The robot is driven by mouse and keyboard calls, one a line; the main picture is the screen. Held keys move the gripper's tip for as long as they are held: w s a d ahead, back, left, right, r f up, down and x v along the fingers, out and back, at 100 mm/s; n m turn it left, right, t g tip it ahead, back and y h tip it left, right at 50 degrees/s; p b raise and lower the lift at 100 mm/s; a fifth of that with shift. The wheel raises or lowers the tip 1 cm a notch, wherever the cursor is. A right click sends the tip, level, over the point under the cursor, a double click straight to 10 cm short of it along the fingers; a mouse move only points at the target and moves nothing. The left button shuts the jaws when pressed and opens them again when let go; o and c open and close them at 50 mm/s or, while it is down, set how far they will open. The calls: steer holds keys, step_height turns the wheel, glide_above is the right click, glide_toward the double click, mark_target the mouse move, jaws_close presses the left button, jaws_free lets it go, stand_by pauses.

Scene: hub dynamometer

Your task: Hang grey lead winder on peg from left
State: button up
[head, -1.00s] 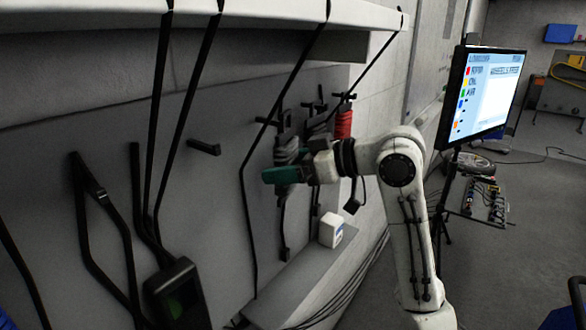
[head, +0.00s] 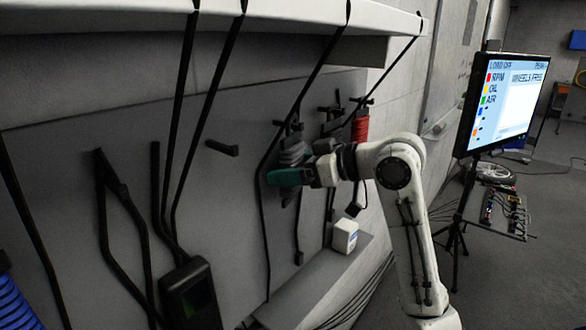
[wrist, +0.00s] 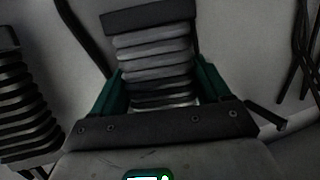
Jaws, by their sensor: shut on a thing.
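The grey lead winder, with its stacked grey coils and dark end bar, fills the upper middle of the wrist view (wrist: 152,55). In the head view it shows just above my gripper's green finger (head: 292,152). My gripper (head: 290,177) is shut on the winder, with one green finger on each side of it in the wrist view (wrist: 155,85). A bare dark peg (head: 222,148) sticks out of the grey wall board to the left of my gripper. Whether the winder touches a peg or the board cannot be told.
A red winder (head: 360,128) hangs to the right on the board. A black-coiled winder (wrist: 22,105) is close at left in the wrist view. Black straps cross the board. A white box (head: 345,235) stands on the ledge below. A monitor (head: 495,103) stands at right.

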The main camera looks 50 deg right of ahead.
steer(key=shift+w+a+f, duration=0.1)
steer(key=shift+w+f, duration=0.1)
steer(key=o, duration=1.2)
steer(key=shift+s, duration=0.1)
steer(key=shift+c, duration=0.2)
steer(key=b+v, duration=0.2)
steer(key=v, duration=0.9)
